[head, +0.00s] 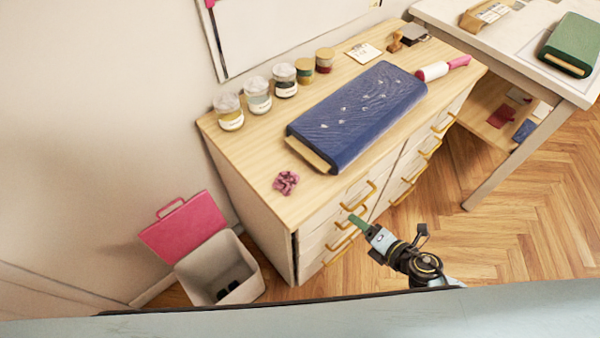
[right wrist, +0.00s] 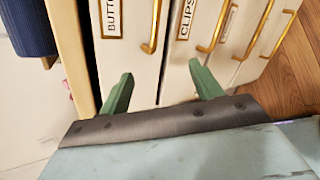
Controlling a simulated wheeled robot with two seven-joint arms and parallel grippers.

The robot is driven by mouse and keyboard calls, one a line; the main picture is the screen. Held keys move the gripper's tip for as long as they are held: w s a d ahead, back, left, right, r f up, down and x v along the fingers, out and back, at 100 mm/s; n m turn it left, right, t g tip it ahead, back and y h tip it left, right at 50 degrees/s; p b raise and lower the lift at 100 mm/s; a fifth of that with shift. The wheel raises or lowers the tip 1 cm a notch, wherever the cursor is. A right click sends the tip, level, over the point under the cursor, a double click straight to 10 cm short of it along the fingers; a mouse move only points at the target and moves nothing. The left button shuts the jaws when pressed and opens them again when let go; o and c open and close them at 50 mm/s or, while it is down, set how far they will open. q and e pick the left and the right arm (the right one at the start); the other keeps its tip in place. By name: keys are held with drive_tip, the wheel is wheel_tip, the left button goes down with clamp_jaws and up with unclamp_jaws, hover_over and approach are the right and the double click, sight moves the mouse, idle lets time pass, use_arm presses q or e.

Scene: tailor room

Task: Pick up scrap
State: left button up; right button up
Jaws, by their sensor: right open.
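A crumpled magenta scrap (head: 286,182) lies on the wooden cabinet top (head: 255,165), near its front left corner. My right gripper (head: 358,222) is in front of the cabinet's drawers, to the right of the scrap and apart from it. Its two green fingers (right wrist: 160,80) are spread and empty in the right wrist view, facing the drawer fronts. The scrap cannot be made out clearly in that view. My left gripper is not in view.
A blue fabric bolt (head: 350,115) with small white bits on it lies behind the scrap. Several jars (head: 258,95) line the wall side. A lint roller (head: 440,68) lies at the right. A bin (head: 222,270) with its pink lid (head: 183,228) open stands on the floor. Drawer handles (head: 352,215) stick out.

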drive_tip(key=a+r+n+y+p, duration=0.1)
drive_tip(key=a+r+n+y, duration=0.3)
drive_tip(key=r+n, duration=0.55)
drive_tip(key=n+g+p, duration=0.1)
drive_tip(key=n+g, duration=0.1)
drive_tip(key=n, duration=0.6)
approach(293, 183)
drive_tip(key=x, duration=0.4)
drive_tip(key=shift+a, duration=0.25)
drive_tip(key=b+x, duration=0.1)
drive_tip(key=x, duration=0.4)
drive_tip(key=shift+w+f, duration=0.15)
drive_tip(key=shift+f, duration=0.05)
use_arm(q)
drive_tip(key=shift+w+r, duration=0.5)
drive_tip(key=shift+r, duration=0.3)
use_arm(e)
drive_tip(key=c, duration=0.7)
drive_tip(key=shift+c, duration=0.3)
